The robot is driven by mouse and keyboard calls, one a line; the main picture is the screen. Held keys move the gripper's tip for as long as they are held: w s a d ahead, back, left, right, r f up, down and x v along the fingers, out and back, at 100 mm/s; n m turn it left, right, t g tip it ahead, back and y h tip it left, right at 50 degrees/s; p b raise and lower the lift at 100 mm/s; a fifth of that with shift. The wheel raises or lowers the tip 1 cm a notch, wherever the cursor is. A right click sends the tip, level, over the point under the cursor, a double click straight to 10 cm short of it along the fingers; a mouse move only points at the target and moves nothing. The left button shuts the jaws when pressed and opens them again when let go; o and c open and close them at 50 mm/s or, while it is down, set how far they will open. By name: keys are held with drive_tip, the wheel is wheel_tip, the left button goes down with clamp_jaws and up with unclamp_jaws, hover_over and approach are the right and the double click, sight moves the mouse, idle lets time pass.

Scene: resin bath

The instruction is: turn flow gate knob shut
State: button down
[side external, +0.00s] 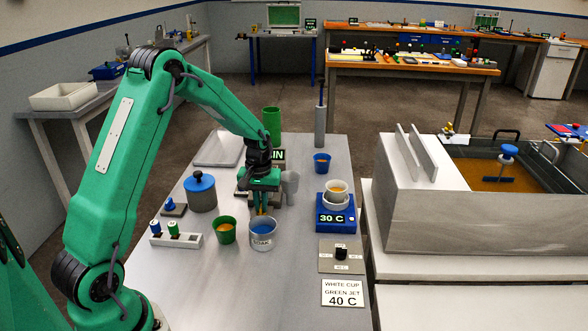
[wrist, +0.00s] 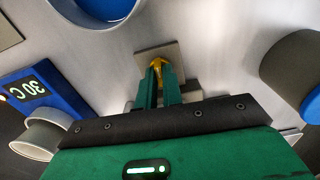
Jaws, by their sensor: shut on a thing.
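My gripper (wrist: 158,76) points down at the table, its green fingers closed on a yellow knob (wrist: 157,64). I take this to be the flow gate knob. In the wrist view the knob stands on a square grey-brown plate (wrist: 174,52); the fingers hide much of it. In the side view my gripper (side external: 263,203) is just behind the silver SOAK cup (side external: 262,241), and only a little yellow shows at the fingertips. Which way the knob is turned cannot be told.
A green cup (side external: 224,236) and a blue-lidded pot (side external: 202,197) stand left of my gripper. A blue 30 C unit (side external: 336,226) bearing a white cup (side external: 337,188) is at right. A black dial (side external: 341,253) lies in front of it. The table's front middle is clear.

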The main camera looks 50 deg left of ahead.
drive_tip(key=shift+n, duration=0.3)
drive_tip(key=c, duration=1.5)
unclamp_jaws()
drive_tip(key=shift+c, duration=0.2)
drive_tip(key=shift+r, duration=0.1)
drive_tip(key=shift+r, duration=3.8)
drive_tip(key=shift+r, duration=0.15)
